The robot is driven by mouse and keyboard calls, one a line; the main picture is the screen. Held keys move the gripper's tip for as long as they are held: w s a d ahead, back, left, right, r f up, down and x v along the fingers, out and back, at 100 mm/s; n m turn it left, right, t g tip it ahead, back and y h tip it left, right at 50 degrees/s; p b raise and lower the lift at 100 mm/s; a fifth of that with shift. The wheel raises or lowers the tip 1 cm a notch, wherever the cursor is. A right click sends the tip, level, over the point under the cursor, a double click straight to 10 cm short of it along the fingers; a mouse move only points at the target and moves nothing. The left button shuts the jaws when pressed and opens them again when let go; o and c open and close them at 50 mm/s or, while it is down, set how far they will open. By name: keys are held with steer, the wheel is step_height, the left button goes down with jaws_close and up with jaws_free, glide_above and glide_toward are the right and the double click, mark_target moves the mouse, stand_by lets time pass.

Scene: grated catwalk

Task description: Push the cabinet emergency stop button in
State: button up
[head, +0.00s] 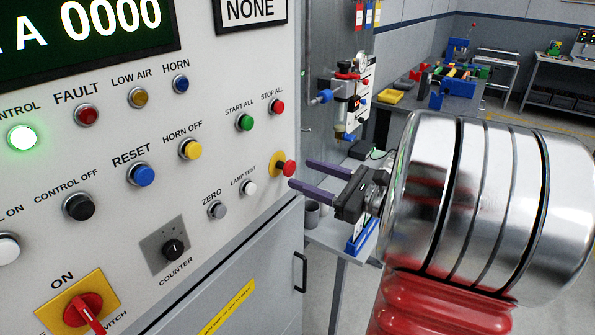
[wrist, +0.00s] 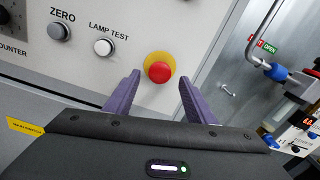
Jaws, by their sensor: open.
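The emergency stop button (head: 289,169) is a red mushroom head on a yellow disc, at the right edge of the light grey cabinet front. In the wrist view the red button (wrist: 159,72) lies ahead, seen between and beyond the two fingertips. My gripper (head: 298,173) is open, with two purple fingers pointing left toward the cabinet at the button's height. It also shows in the wrist view (wrist: 158,88), with nothing between the fingers. The fingertips look close to the button in the head view; whether they touch the panel I cannot tell.
The white lamp test button (head: 248,187) and grey zero button (head: 217,210) sit just left of the stop button. The red stop all button (head: 277,106) is above. A cabinet door handle (head: 300,272) is below. A workbench (head: 450,100) stands behind.

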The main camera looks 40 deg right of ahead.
mark_target(292, 169)
steer(key=shift+x, duration=1.85)
steer(key=shift+c, duration=0.5)
